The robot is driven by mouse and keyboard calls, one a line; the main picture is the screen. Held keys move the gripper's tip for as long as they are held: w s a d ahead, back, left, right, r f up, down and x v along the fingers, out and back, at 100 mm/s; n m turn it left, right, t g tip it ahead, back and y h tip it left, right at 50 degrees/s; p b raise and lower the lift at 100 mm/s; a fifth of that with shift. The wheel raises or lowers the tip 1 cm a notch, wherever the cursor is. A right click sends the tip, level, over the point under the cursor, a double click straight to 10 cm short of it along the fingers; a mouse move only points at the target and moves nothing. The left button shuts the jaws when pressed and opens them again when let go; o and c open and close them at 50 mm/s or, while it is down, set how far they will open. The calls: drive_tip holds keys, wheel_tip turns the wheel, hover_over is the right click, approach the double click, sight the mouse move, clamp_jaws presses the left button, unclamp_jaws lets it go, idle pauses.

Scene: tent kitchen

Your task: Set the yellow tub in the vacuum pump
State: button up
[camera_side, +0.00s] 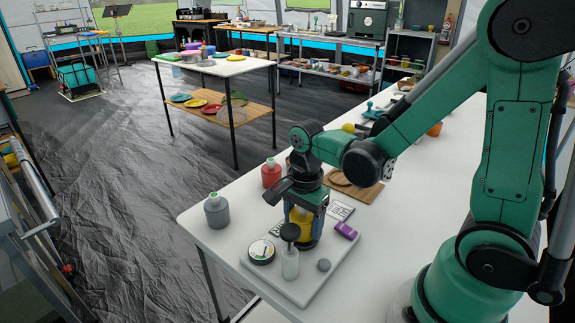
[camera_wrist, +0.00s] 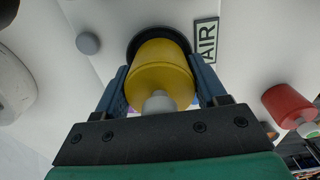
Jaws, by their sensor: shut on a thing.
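The yellow tub (camera_wrist: 160,72) is upright between the two blue fingers of my gripper (camera_wrist: 161,80), with a pale knob at its near end. In the side view the tub (camera_side: 301,226) is partly hidden by my gripper (camera_side: 304,222), which is shut on it. A black round seat (camera_wrist: 134,47) rings the tub's far end in the wrist view. It appears to be part of the vacuum pump, whose pale base board (camera_side: 312,290) lies on the table. I cannot tell whether the tub touches the seat's bottom.
A grey bottle (camera_side: 217,211) and a red bottle (camera_side: 271,174) stand left. A wooden board (camera_side: 366,192) lies behind.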

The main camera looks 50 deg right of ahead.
drive_tip(key=shift+f, duration=0.45)
drive_tip(key=o, duration=0.6)
drive_tip(key=shift+o, duration=0.2)
drive_tip(key=shift+r, duration=0.1)
drive_tip(key=shift+r, duration=5.4)
